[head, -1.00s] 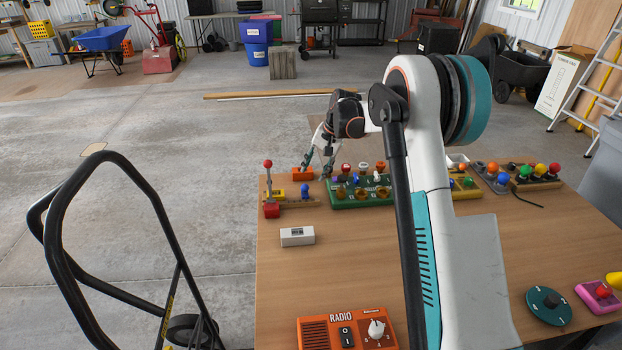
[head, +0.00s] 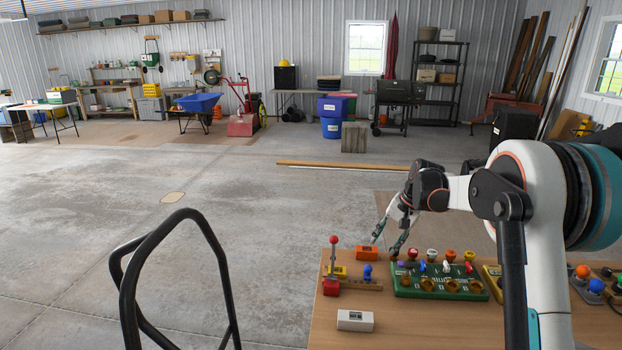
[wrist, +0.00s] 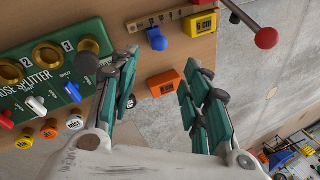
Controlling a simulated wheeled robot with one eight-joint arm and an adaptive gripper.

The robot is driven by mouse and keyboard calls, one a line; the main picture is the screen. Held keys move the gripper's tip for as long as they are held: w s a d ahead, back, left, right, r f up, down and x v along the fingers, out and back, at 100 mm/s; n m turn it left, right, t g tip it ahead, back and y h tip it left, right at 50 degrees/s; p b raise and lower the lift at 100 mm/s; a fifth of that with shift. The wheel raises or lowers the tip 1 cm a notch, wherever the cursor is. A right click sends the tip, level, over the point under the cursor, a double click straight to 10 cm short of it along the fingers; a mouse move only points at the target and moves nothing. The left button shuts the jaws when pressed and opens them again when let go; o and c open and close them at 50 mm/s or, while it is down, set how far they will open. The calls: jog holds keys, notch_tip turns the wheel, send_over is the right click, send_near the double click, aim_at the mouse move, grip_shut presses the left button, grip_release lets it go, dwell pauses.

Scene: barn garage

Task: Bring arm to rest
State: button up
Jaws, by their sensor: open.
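My gripper (head: 389,232) is open and empty at the far edge of the wooden table (head: 400,335) in the head view. My arm is stretched out from the right. In the wrist view the two teal-padded fingers of my gripper (wrist: 160,85) are spread apart. An orange block (wrist: 165,83) shows beyond and between them. In the head view that orange block (head: 367,253) lies on the table just below the fingertips. I cannot tell from these views whether a finger touches it.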

jog(key=s+a+r+n+t+h, duration=0.1)
jog(key=s+a+r+n, duration=0.15)
jog(key=s+r, duration=0.6)
jog(key=s+a+r+n+t+h, duration=0.1)
jog(key=s+a+r, duration=0.35)
jog(key=s, duration=0.75)
jog(key=s+a+f+n+t, duration=0.1)
jog(key=s+f+n, duration=0.1)
jog(key=s, duration=0.9)
jog(key=s+a+f+n+t+h, duration=0.1)
jog(key=s+f+n, duration=0.1)
jog(key=s, duration=0.9)
jog(key=shift+t, duration=0.3)
